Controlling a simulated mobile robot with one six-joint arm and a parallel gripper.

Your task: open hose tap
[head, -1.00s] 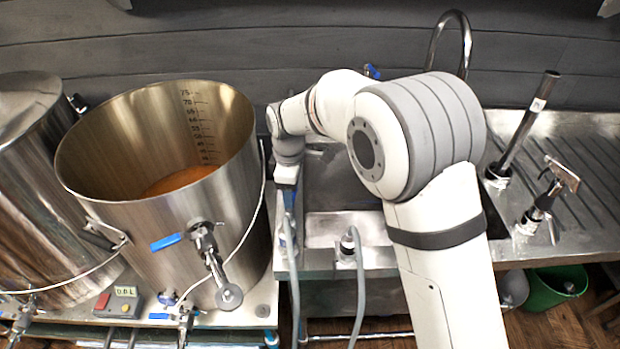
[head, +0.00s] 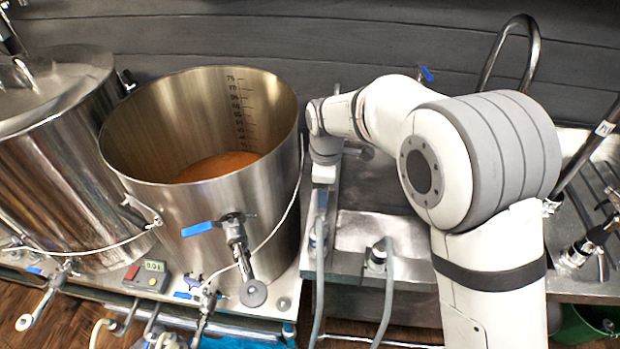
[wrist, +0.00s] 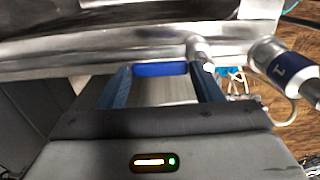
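A blue lever handle (wrist: 160,69) lies in front of my gripper (wrist: 160,82) in the wrist view, side-on below a steel edge. The two blue fingers stand wide apart, one near each end of it; I cannot tell whether they touch it. The gripper looks open. In the head view my arm reaches to the right side of the big kettle, and the fingers there are too small to make out. Two grey hoses (head: 389,290) hang at the sink's front edge. Which tap the handle belongs to is not clear.
A silver-blue fitting (wrist: 285,70) is close right of the gripper.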

